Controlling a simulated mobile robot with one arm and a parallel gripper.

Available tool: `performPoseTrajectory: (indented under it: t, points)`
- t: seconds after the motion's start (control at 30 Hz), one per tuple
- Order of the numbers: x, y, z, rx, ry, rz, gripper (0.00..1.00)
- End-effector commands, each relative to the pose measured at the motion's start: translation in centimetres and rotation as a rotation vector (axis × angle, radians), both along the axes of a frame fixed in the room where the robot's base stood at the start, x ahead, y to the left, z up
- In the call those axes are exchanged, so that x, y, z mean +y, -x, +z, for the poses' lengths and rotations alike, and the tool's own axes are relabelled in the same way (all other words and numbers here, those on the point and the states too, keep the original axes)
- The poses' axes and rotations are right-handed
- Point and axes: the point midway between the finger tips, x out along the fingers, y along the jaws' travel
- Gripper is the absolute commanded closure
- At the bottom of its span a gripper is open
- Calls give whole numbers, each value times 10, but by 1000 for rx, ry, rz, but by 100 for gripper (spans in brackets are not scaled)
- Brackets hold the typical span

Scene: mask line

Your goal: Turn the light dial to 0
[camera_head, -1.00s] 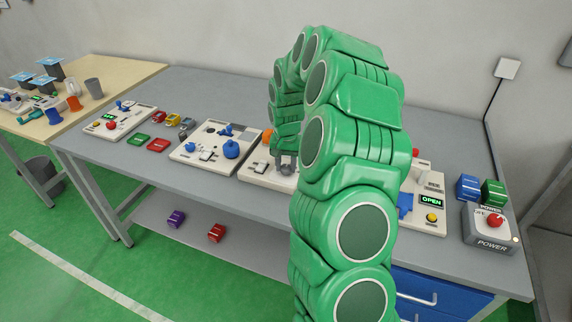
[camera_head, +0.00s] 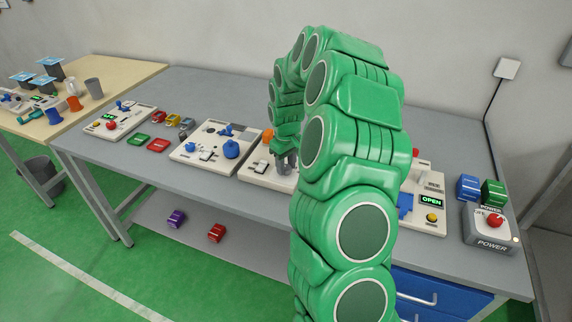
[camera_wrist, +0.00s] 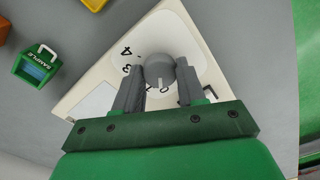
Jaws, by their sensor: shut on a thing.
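The light dial (camera_wrist: 160,66) is a round grey knob on a white panel (camera_wrist: 105,72) in the wrist view. Printed digits ring it; 4 and 3 show on its left and a 0 shows close below it. A pale pointer mark on the knob faces down, near the 0. My gripper (camera_wrist: 161,78) has its two grey fingers on either side of the knob and is shut on it. In the head view my gripper (camera_head: 286,163) is over the middle panel (camera_head: 256,174), where my arm hides the dial.
Other control panels stand on the grey bench, including one with a blue knob (camera_head: 231,149). A power box (camera_head: 489,234) sits at the right end.

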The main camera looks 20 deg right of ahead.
Motion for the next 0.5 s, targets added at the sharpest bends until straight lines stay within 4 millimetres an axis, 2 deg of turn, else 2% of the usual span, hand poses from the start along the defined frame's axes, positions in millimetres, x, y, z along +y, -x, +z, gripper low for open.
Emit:
performPoseTrajectory:
  t: [0.5]
  points:
    - [0, 1, -1, 2, 0, 110, 91]
